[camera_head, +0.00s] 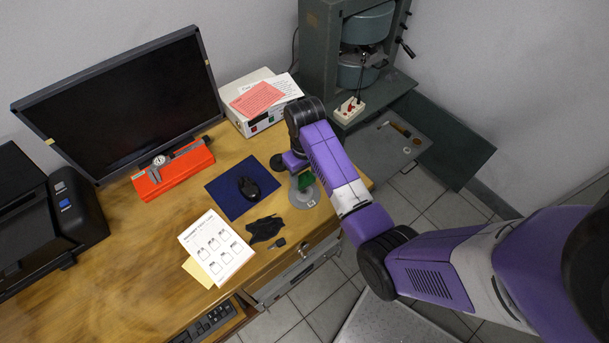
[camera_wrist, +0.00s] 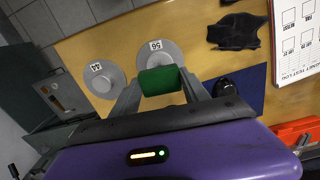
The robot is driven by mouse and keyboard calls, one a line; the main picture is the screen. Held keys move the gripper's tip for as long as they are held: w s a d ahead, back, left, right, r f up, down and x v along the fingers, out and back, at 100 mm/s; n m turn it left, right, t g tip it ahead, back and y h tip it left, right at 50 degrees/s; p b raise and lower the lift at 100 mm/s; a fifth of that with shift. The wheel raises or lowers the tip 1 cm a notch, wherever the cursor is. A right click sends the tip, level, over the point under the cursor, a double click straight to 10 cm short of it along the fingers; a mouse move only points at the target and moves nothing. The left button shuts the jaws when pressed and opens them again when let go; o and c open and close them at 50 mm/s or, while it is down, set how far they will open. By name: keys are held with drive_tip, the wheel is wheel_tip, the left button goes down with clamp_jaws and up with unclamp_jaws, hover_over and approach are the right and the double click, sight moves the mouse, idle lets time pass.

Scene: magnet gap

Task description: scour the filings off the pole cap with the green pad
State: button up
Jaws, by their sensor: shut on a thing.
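My gripper (camera_wrist: 161,83) is shut on the green pad (camera_wrist: 161,79), which spans between its two fingers. The pad also shows in the head view (camera_head: 305,181), partly behind my wrist. A round grey disc tagged with a number, likely a pole cap (camera_wrist: 156,52), lies on the desk under the pad, which covers part of it; it also shows in the head view (camera_head: 296,199). I cannot tell whether pad and disc touch. A second grey disc tagged 44 (camera_wrist: 97,83) lies beside it, hidden by my arm in the head view. No filings can be made out.
A black glove (camera_head: 264,229), a blue mat (camera_head: 225,197) with a dark mouse (camera_head: 249,188), and papers (camera_head: 217,246) lie left of the disc. A monitor (camera_head: 120,100) and white box (camera_head: 245,92) stand behind. A grey-green magnet machine (camera_head: 321,50) stands beyond the desk's edge.

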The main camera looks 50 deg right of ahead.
sight(303, 193)
drive_tip(key=shift+f+b, duration=1.2)
drive_tip(key=shift+f, duration=1.2)
drive_tip(key=shift+f, duration=0.4)
drive_tip(key=shift+s+d+r, duration=0.1)
drive_tip(key=shift+s+d, duration=0.1)
drive_tip(key=shift+d, duration=0.2)
drive_tip(key=shift+a, duration=0.15)
drive_tip(key=shift+w+a+p, duration=0.3)
drive_tip(key=shift+a+p, duration=0.25)
drive_tip(key=shift+a, duration=0.15)
drive_tip(key=shift+d, duration=0.1)
